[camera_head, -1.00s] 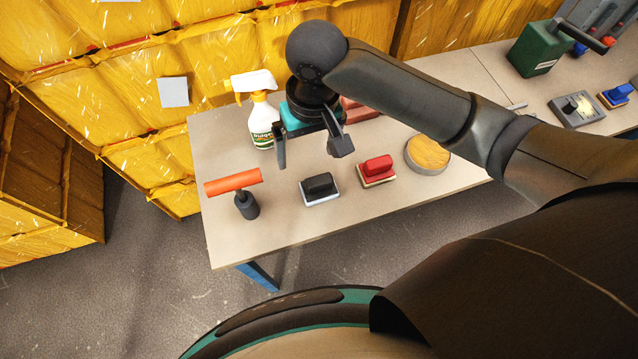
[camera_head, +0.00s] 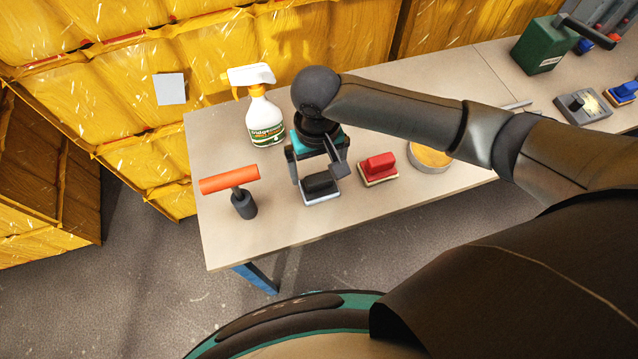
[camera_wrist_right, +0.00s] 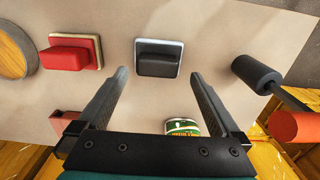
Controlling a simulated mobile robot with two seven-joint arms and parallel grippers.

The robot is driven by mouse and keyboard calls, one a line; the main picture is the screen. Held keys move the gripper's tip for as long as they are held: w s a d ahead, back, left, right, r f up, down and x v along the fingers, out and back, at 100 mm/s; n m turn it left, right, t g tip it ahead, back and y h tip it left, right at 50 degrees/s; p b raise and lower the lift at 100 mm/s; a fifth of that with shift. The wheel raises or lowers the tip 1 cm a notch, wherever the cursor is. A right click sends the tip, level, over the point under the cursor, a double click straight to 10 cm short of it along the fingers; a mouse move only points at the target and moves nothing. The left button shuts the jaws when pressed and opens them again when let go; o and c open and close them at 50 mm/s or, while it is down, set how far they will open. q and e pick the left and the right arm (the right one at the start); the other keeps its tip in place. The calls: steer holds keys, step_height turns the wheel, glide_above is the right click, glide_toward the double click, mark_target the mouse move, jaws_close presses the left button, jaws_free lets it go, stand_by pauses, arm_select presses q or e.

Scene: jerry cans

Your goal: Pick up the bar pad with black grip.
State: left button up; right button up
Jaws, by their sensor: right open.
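The bar pad with black grip (camera_head: 320,187) lies on the table, a black block on a pale base. In the right wrist view the pad (camera_wrist_right: 158,60) lies ahead of and between the two fingers. My right gripper (camera_head: 318,180) is open and empty, just above and behind the pad; the fingers also show in the right wrist view (camera_wrist_right: 158,85). Its fingers partly cover the pad in the head view. I cannot tell the exact height left between fingertips and pad. My left gripper is not in view.
A red-gripped pad (camera_head: 379,168) sits to the right, and a round tin (camera_head: 430,158) beyond it. An orange-handled tool (camera_head: 242,196) stands to the left. A spray bottle (camera_head: 264,120) stands behind. The table's front edge is close to the pad.

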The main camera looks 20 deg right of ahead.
mark_target(319, 178)
steer(key=f+b, duration=0.1)
steer(key=f, duration=0.3)
steer(key=shift+d+f, duration=0.2)
steer(key=shift+c, duration=0.2)
steer(key=c, duration=1.3)
steer(key=shift+r, duration=0.1)
step_height(319, 178, up, 20)
steer(key=p, duration=0.5)
